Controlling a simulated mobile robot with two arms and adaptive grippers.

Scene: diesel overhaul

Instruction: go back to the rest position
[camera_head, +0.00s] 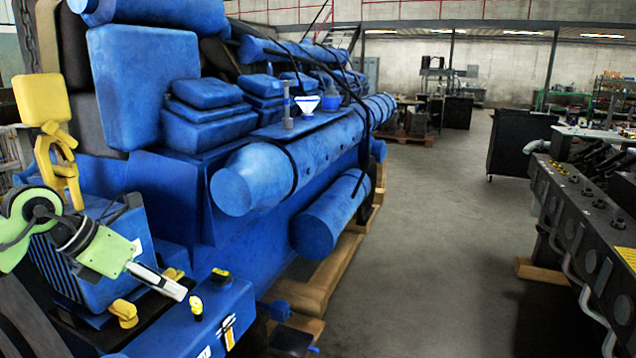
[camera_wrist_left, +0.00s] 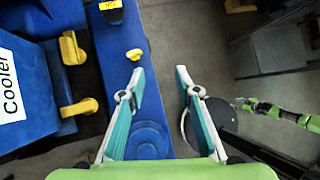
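My left gripper (camera_head: 160,281) is at the lower left of the head view, above the front end of the blue engine (camera_head: 180,230). In the left wrist view, my left gripper (camera_wrist_left: 160,72) has its two teal fingers spread apart with nothing between them. Blue engine surface and dark floor lie beyond the fingers. A light-green arm, apparently my right one, comes in from the right of the left wrist view. Its end, my right gripper (camera_wrist_left: 243,104), is too small to judge. My right gripper is not seen in the head view.
Yellow-handled fittings (camera_head: 123,313) and a block labelled "Cooler" (camera_wrist_left: 12,80) are close to the left gripper. A white funnel (camera_head: 307,104) stands on the engine. A dark engine block (camera_head: 585,220) is at right. The grey aisle floor (camera_head: 440,230) between is clear.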

